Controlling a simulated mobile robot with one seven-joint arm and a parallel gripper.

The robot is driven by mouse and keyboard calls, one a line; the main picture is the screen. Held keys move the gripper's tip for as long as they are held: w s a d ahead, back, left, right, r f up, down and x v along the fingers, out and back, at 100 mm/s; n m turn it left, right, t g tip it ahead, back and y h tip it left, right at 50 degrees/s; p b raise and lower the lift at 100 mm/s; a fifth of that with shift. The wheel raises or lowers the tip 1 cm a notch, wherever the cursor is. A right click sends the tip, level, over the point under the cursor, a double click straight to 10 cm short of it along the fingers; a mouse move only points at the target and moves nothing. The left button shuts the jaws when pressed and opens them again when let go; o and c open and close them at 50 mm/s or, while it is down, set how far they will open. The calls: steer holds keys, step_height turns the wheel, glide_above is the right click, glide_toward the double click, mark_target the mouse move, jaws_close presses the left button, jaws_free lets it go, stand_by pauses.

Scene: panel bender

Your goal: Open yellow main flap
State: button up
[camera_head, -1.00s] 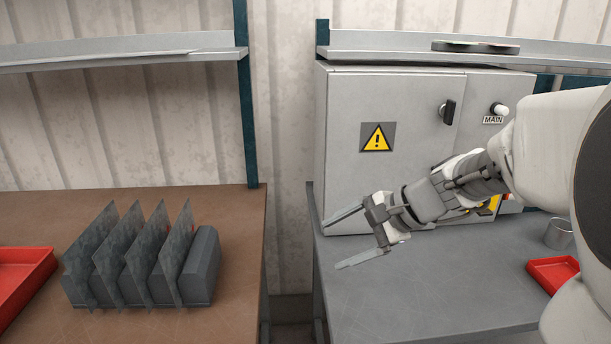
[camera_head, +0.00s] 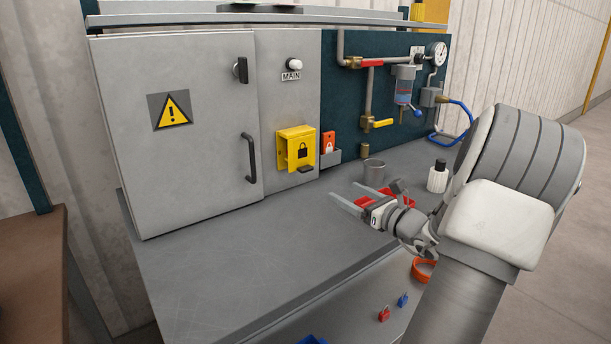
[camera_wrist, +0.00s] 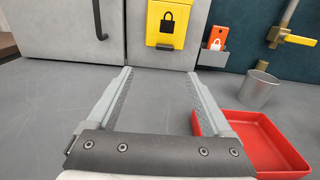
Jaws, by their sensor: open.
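The yellow main flap (camera_head: 294,150), marked with a black padlock sign, is on the front of the grey cabinet's right section, below the MAIN label. It looks closed. It also shows at the top of the wrist view (camera_wrist: 168,22), beyond my fingertips and slightly right of their middle. A dark tab sits at its lower edge. My gripper (camera_head: 346,203) is open and empty above the grey bench, in front of and to the right of the flap, apart from it. Its two fingers point toward the cabinet in the wrist view (camera_wrist: 159,75).
Right of the flap is an orange lock tag (camera_head: 328,143) in a grey holder. A metal cup (camera_head: 374,172) and a red tray (camera_wrist: 262,143) are close to my gripper's right. The cabinet door handle (camera_head: 249,158) sticks out left. The bench's left part is clear.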

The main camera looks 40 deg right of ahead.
mark_target(308, 169)
steer(key=shift+s+d+f, duration=0.1)
steer(key=shift+s+d, duration=0.1)
steer(key=shift+d, duration=0.2)
steer(key=shift+w+m, duration=0.25)
steer(key=shift+m, duration=0.05)
steer(key=w+b, duration=0.1)
steer(key=w, duration=0.4)
steer(key=w+d+b, duration=0.1)
steer(key=w, duration=1)
steer(key=shift+w+d+b, duration=0.35)
steer(key=shift+d+b, duration=0.05)
jaws_close()
